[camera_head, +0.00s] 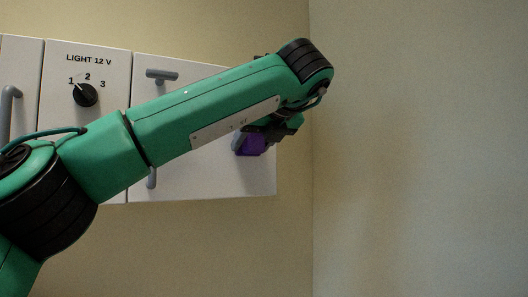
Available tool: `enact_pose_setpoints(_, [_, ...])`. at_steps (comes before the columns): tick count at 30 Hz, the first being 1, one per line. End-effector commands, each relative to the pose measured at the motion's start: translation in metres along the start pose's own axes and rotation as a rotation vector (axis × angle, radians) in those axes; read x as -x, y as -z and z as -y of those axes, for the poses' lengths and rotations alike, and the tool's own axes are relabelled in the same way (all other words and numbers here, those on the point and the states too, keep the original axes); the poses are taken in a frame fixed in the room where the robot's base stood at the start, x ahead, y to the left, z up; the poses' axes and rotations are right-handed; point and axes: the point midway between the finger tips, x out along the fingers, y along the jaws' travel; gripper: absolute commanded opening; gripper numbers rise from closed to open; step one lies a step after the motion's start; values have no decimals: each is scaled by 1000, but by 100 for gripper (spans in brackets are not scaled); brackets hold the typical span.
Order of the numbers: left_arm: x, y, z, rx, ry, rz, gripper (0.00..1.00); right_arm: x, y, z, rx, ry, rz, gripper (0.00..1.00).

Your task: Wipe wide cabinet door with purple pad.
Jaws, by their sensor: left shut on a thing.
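The wide cabinet door (215,182) is the pale right-hand panel of a wall cabinet. It has a grey handle at its upper left, and my left arm crosses in front of much of it. My left gripper (262,138) is at the right part of this door, partly hidden behind my forearm and wrist. It is shut on the purple pad (250,144), which shows as a small purple patch at the door's face. I cannot tell whether the pad touches the door. My right gripper is not in view.
Left of the door is a panel marked "LIGHT 12 V" with a black rotary knob (85,95). Another panel with a grey handle (8,112) is at the far left. A wall corner stands right of the cabinet. Bare wall lies below and to the right.

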Motion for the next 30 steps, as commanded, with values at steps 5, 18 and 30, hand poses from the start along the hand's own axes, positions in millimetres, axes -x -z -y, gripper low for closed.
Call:
enact_pose_setpoints(5, [0,0,-6,1,-1,0,32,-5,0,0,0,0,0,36])
enact_pose_setpoints(18, [0,2,-40,2,0,0,32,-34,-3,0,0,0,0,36])
enact_pose_setpoints(30, [-1,2,-60,2,0,1,32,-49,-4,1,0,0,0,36])
